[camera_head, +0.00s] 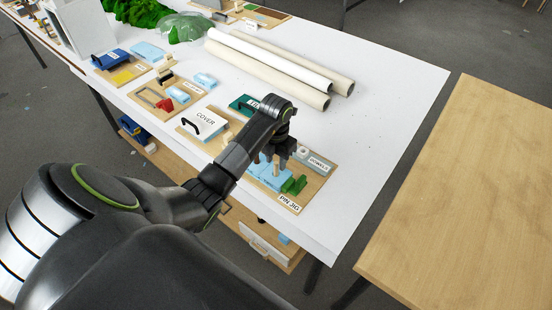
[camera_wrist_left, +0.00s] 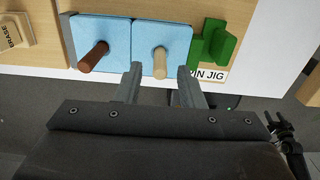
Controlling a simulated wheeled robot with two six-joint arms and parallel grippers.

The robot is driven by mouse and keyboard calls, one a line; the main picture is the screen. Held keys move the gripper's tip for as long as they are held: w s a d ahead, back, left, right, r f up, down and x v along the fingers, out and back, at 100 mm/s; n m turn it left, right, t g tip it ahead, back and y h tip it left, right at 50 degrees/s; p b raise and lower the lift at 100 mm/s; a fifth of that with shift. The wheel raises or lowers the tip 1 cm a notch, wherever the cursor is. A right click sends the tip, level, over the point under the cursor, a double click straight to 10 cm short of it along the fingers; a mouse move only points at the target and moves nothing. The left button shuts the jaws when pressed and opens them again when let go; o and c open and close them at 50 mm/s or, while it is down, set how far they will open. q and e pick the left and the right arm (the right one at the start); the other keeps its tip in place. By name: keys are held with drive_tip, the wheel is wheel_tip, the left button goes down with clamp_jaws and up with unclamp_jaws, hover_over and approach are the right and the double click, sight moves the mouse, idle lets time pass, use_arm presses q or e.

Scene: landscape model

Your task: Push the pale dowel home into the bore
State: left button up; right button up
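The pale dowel (camera_wrist_left: 160,62) stands up out of a light blue block (camera_wrist_left: 176,33) in the left wrist view, with a good length showing above the block's face. The bore around its base is hidden by the dowel. My left gripper (camera_wrist_left: 160,72) is open, its two fingers apart on either side of the dowel's near end with gaps at both sides. In the head view my left gripper (camera_head: 281,152) is over the pin jig board (camera_head: 312,186), covering part of the blue blocks. My right gripper is in neither view.
A brown dowel (camera_wrist_left: 93,57) stands in the adjoining blue block to the left. A green stepped piece (camera_wrist_left: 213,43) sits close on the right, also in the head view (camera_head: 294,184). A cover board (camera_head: 204,124) and long rolls (camera_head: 270,66) lie farther off. The white table's right side is clear.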

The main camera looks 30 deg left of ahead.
use_arm(q)
wheel_tip(320, 180, up, 7)
drive_tip(key=shift+f, duration=0.1)
wheel_tip(320, 180, up, 11)
drive_tip(key=p, duration=1.1)
drive_tip(key=shift+f, duration=0.2)
